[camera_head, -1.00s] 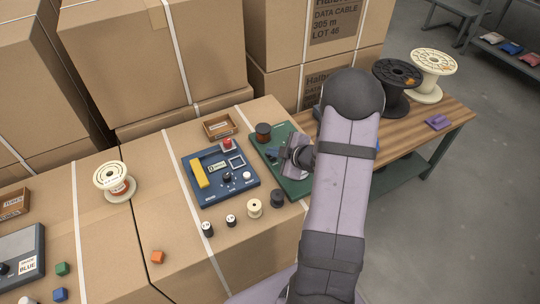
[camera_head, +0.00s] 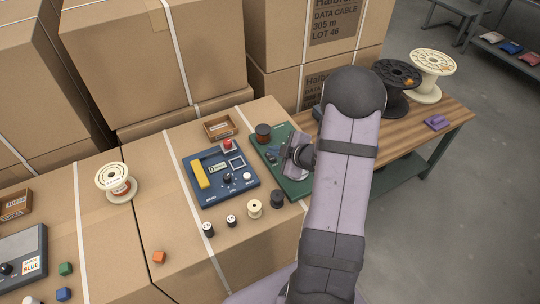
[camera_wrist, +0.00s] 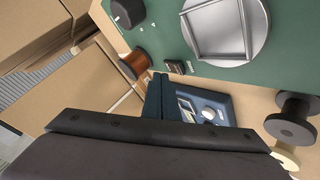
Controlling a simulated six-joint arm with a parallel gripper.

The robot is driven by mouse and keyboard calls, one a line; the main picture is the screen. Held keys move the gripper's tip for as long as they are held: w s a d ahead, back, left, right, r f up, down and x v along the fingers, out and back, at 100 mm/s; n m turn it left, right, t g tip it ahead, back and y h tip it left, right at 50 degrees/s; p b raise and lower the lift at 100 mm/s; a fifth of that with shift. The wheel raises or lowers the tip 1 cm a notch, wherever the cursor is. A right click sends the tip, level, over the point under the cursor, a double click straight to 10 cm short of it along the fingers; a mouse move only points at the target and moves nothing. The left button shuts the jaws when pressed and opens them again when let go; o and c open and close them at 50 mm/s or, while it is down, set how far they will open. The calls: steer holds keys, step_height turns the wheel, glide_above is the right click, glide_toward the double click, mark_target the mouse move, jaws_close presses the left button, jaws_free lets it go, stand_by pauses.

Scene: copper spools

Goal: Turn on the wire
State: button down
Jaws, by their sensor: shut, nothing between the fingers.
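My gripper (camera_wrist: 159,88) is shut and empty, over the green board near the panel. My arm hides part of the board. The panel's lettering is too small to read.
A large cream spool (camera_head: 115,181) stands left. Tall cartons (camera_head: 155,65) block the back.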

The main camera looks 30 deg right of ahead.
steer(key=shift+s+r+p, duration=0.2)
steer(key=shift+r+p, duration=0.8)
steer(key=shift+r, duration=0.2)
steer(key=shift+s+r+p, duration=0.15)
steer(key=shift+r+p, duration=0.8)
steer(key=shift+r, duration=0.25)
steer(key=s+a+r+m+g+h, duration=0.1)
steer(key=s+a+r+m+g, duration=0.1)
steer(key=s+a+m+g, duration=0.3)
steer(key=s+a+r+m+g, duration=0.3)
steer(key=s+a+m+g, duration=0.2)
steer(key=s+a, duration=0.7)
steer(key=s+m, duration=0.1)
steer(key=s, duration=0.5)
steer(key=shift+r+g+h, duration=0.2)
steer(key=shift+g+h, duration=0.1)
steer(key=shift+h, duration=0.1)
